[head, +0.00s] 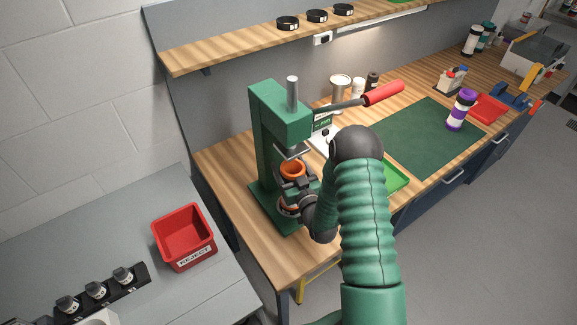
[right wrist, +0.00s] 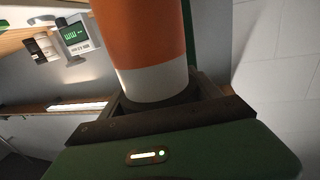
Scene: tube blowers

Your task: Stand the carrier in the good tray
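The carrier (head: 292,168) shows as an orange round body at the green press, with its rim facing up. In the right wrist view the carrier (right wrist: 150,45) is an orange cylinder with a white band, seated between the fingers. My right gripper (head: 291,183) is shut on it, under the press head. I cannot tell whether the carrier touches the press base. The good tray, a green tray (head: 397,177), lies on the wooden bench to the right, partly hidden behind my right arm. My left gripper is not in view.
The green press (head: 262,135) with a red-handled lever (head: 383,93) stands close around my gripper. A red reject bin (head: 184,238) sits on the grey table at left. A green mat (head: 420,135) with a purple-and-white bottle (head: 461,110) lies at right, mostly clear.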

